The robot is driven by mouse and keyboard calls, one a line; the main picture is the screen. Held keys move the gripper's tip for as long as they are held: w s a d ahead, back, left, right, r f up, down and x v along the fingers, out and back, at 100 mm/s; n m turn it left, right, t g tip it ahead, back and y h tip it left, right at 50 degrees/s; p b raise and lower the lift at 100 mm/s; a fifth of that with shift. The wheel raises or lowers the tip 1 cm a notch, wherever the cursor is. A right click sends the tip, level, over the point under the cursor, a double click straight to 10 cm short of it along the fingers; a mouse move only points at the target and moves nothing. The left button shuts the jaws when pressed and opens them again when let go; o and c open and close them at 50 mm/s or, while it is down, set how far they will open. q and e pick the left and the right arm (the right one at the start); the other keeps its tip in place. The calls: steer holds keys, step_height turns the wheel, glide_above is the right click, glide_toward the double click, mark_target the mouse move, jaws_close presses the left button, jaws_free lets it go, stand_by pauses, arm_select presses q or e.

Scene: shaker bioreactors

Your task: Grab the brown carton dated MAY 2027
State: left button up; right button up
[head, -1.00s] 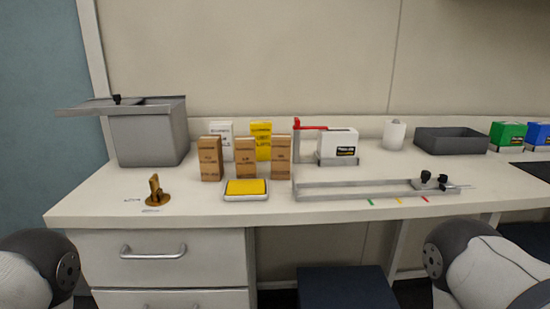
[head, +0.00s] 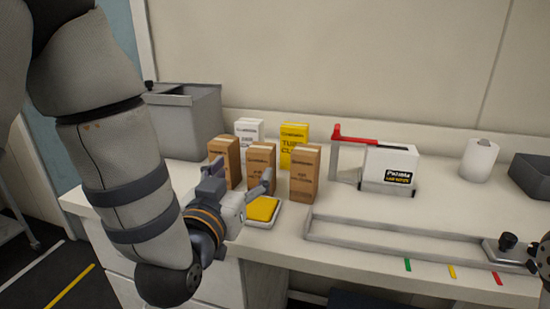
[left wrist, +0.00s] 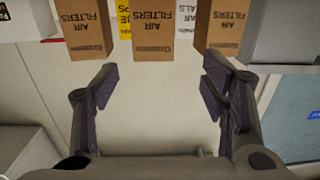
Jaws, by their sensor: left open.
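Three brown cartons stand upright on the bench: a left one (head: 224,160), a middle one (head: 261,165) and a right one (head: 304,173). In the left wrist view they appear upside down, lettered AIR FILTERS, as the left (left wrist: 85,30), middle (left wrist: 154,30) and right (left wrist: 220,27) cartons. No date can be read on any of them. My left gripper (head: 240,178) is open and empty, in front of the left and middle cartons. In the left wrist view its spread fingers (left wrist: 160,82) face the middle carton, with a gap to it.
A white carton (head: 249,128) and a yellow carton (head: 294,143) stand behind. A yellow pad (head: 262,208) lies in a small tray just in front. A grey bin (head: 186,120) is at left. A red-handled device (head: 355,138), white box (head: 390,167) and metal rail (head: 390,239) are at right.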

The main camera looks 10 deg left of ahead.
mark_target(257, 156)
arm_select(q)
steer(key=w, duration=0.1)
steer(key=w+r, duration=0.1)
steer(key=shift+w+b, duration=0.3)
steer(key=shift+w, duration=0.05)
steer(key=w, duration=0.4)
steer(key=w+f+b, duration=0.1)
steer(key=w, duration=0.1)
steer(key=shift+w+d, duration=0.35)
steer(key=shift+d, duration=0.05)
steer(key=shift+w+r, duration=0.15)
steer(key=shift+w, duration=0.25)
steer(key=shift+s+r, duration=0.1)
jaws_close()
arm_select(e)
steer(key=shift+g, duration=0.4)
steer(key=s, duration=0.1)
steer(key=s+f, duration=0.1)
steer(key=s, duration=0.1)
steer(key=shift+s+f, duration=0.4)
